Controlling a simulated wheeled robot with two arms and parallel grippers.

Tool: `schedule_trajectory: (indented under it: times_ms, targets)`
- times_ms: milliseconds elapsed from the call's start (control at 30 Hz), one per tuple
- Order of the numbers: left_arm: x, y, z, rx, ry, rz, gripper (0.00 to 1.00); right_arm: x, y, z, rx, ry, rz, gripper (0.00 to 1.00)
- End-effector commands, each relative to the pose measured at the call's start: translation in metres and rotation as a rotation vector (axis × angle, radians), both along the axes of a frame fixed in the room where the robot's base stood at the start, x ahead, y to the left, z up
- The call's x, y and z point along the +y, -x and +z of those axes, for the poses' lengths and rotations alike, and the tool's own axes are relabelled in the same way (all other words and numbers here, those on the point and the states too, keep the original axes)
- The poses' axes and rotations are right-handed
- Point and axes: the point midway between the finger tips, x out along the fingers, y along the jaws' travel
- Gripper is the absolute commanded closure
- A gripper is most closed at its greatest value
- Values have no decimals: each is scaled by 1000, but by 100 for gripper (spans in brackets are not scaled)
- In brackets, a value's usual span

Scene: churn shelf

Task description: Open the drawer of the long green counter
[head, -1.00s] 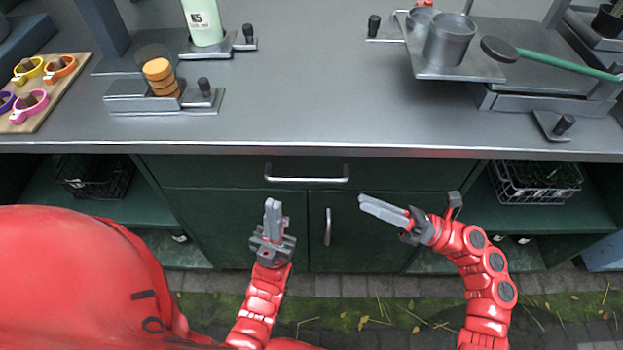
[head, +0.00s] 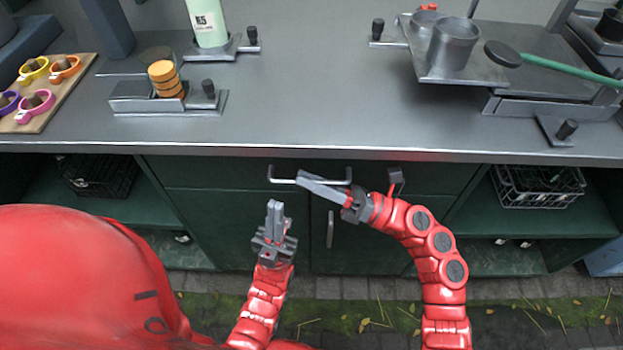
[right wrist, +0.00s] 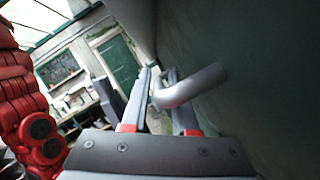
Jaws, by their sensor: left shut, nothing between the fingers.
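The long green counter (head: 225,215) stands ahead with a grey top. Its drawer (head: 215,173) is closed, with a metal bar handle (head: 283,181) on its front. My right gripper (head: 300,180) is at the right half of this handle, coming from the right. In the right wrist view the curved end of the handle (right wrist: 195,85) shows, and the bar runs between the two parted fingers. The fingers partly hide the handle in the head view. My left gripper (head: 274,207) is shut and empty, below the handle and in front of the cupboard door.
A vertical door handle (head: 330,228) is close below my right gripper. Wire baskets (head: 538,190) sit on the open shelves at both sides. On top are a cutting board (head: 40,118), a green bottle (head: 207,22) and a metal pot (head: 453,45).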

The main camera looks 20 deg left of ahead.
Motion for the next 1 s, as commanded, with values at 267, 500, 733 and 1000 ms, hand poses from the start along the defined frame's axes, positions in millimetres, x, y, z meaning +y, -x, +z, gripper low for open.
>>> schedule_trajectory:
  times_ms: [267,500,733,1000]
  targets:
    - [0,0,0,0,0,0,100,0,0,0,-1,0,0,100]
    - [0,0,0,0,0,0,100,0,0,0,-1,1,-1,100]
    - [0,0,0,0,0,0,100,-1,0,0,0,0,-2,100]
    - [0,0,0,0,0,0,100,0,-1,0,0,0,-2,100]
